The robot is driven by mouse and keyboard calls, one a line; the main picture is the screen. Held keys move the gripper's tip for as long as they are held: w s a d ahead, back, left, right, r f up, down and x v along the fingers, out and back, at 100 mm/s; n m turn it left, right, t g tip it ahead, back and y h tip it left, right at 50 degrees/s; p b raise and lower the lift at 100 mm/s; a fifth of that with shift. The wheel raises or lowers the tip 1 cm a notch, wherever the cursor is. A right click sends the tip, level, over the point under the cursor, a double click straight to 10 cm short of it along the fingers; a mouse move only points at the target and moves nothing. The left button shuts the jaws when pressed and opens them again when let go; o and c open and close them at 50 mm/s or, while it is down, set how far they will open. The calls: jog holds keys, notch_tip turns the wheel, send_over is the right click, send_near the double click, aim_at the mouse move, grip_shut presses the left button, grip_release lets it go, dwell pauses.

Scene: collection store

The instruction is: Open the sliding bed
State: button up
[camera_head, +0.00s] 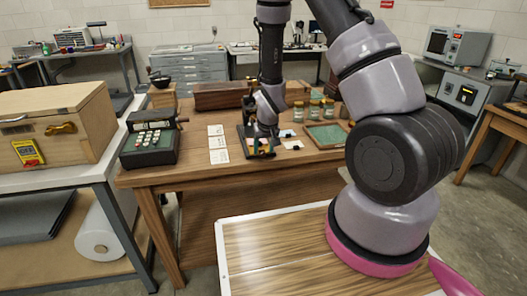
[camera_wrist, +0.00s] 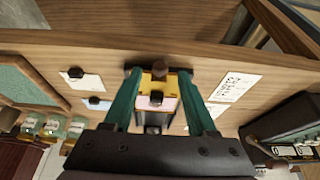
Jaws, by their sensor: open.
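A small dark device (camera_head: 244,138) stands on the wooden table, partly hidden behind my gripper, with a yellow part near its front. In the head view my gripper (camera_head: 262,150) is low over the table; contact is not clear.
White cards (camera_head: 217,143) lie left of the gripper, beside a dark keyed machine (camera_head: 152,140). Several jars (camera_head: 314,110) and a green-lined tray (camera_head: 326,134) stand to the right. Small cards with dark knobs (camera_wrist: 84,79) lie close by. The wooden table (camera_head: 200,173) is clear along its front edge.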

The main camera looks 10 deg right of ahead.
jog(key=v, duration=0.9)
jog(key=shift+s+r, duration=0.1)
jog(key=s+d+r+m+t+y, duration=0.1)
jog(key=s+d+r, duration=0.1)
jog(key=r, duration=0.8)
jog(key=s+d+r+m, duration=0.1)
jog(key=s+r, duration=0.2)
jog(key=r, duration=0.6)
jog(key=s+d+r+m+t+y, duration=0.1)
jog(key=s+d+r+m, duration=0.1)
jog(key=s+r, duration=1.1)
jog(key=shift+s+d+r+t, duration=0.3)
jog(key=shift+s+r+t, duration=0.1)
jog(key=shift+s, duration=0.8)
